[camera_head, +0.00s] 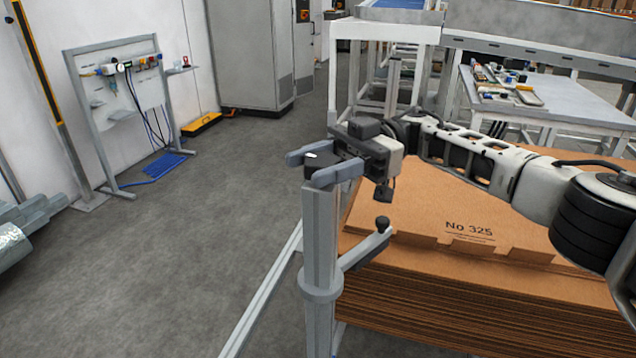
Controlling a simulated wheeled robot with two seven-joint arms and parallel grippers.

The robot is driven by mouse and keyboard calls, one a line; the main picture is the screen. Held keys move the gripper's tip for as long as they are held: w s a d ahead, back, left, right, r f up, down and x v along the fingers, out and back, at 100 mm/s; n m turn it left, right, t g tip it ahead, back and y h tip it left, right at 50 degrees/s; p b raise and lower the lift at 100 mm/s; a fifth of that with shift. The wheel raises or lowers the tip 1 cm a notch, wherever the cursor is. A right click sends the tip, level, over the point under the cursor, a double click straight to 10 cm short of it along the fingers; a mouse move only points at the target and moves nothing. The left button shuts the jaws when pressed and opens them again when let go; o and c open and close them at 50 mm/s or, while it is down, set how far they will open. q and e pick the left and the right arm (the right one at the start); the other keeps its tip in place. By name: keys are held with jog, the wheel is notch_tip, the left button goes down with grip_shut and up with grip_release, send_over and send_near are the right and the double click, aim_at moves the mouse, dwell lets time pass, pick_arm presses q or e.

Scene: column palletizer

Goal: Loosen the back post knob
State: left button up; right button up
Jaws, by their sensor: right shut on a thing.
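A grey upright post (320,240) stands in the centre, at the left edge of the cardboard stack. A dark knob (320,172) sits on top of the post. My right gripper (308,165) comes in from the right, and its two grey fingers are shut on this knob, one on each side. The fingers and gripper body hide part of the knob. A grey side arm (358,251) reaches right from the post and carries a small black knob (383,223) at its end. My left gripper is not in view.
A stack of brown cardboard sheets (440,290) marked "No 325" fills the lower right. A table with tools (570,112) stands behind it. A grey frame with valves and hoses (125,120) stands at left. The floor (190,250) left of the post is clear.

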pick_arm(q)
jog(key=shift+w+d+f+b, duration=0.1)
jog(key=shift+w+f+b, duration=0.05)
jog(key=shift+b, duration=0.3)
pick_arm(e)
jog(key=shift+f+n+g+h, duration=0.15)
jog(key=shift+n+g+h, duration=0.25)
jog(key=shift+g+h, duration=0.15)
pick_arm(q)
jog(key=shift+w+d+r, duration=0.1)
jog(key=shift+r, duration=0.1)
pick_arm(e)
jog(key=o, duration=1)
jog(key=shift+s, duration=0.1)
jog(key=shift+c, duration=0.2)
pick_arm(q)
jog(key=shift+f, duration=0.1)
